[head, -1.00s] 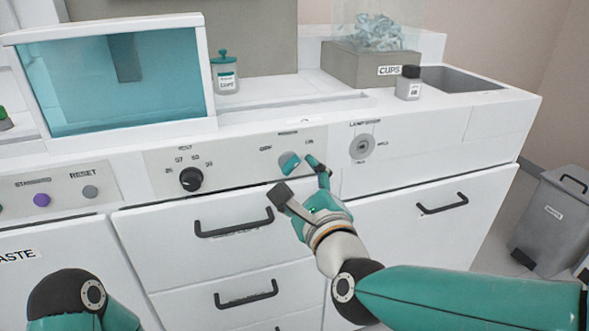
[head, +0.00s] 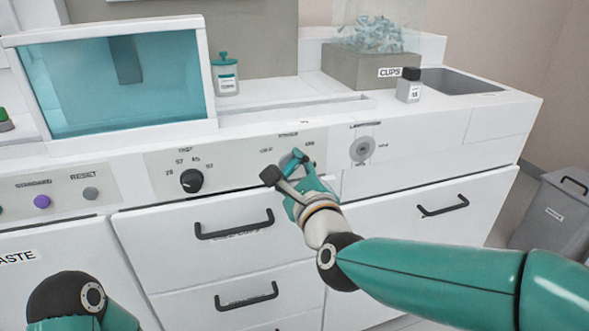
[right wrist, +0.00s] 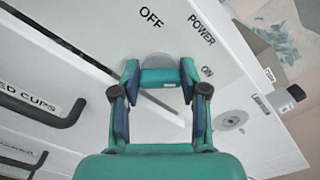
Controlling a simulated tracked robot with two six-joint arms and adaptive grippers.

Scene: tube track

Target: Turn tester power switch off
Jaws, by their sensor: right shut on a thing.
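The power switch is a teal handle (right wrist: 160,77) on a round grey base, on the tester's front panel (head: 235,165). In the right wrist view, the labels POWER and OFF are printed above it and ON to its right. My right gripper (right wrist: 160,85) is shut on the handle, with one finger at each end. In the head view, the right gripper (head: 287,168) reaches the panel and hides most of the switch. I cannot tell which label the handle points to. Of my left arm, only a joint shows at the lower left; its gripper is out of view.
A black dial (head: 191,181) sits left of the switch, and a round grey lamp control (head: 363,149) sits right of it. Drawer handles (head: 235,224) stick out below the panel.

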